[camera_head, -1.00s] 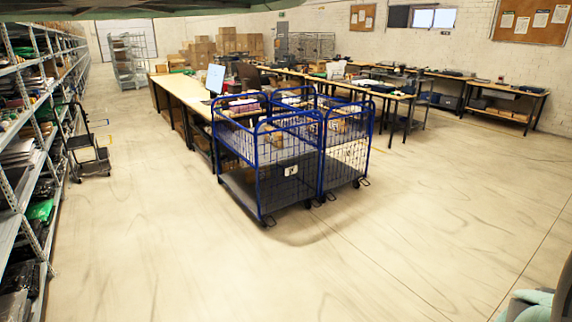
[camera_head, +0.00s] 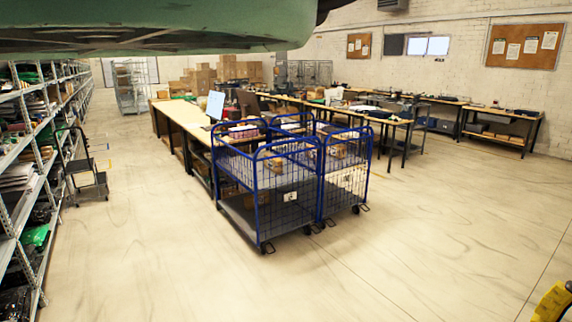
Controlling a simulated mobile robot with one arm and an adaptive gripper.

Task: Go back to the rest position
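My gripper is not in view, so its fingers and whatever it may hold cannot be seen. A large green part, which looks like my own arm, spans the upper left of the head view close to the camera, with a dark piece at its right end. A small yellow part shows at the lower right corner; I cannot tell what it belongs to.
Two blue wire carts (camera_head: 262,205) stand mid-floor at the end of a long workbench (camera_head: 190,116). Shelving (camera_head: 40,150) lines the left, with a black trolley (camera_head: 90,180) beside it. Tables (camera_head: 400,122) stand at the back right. The front floor is clear.

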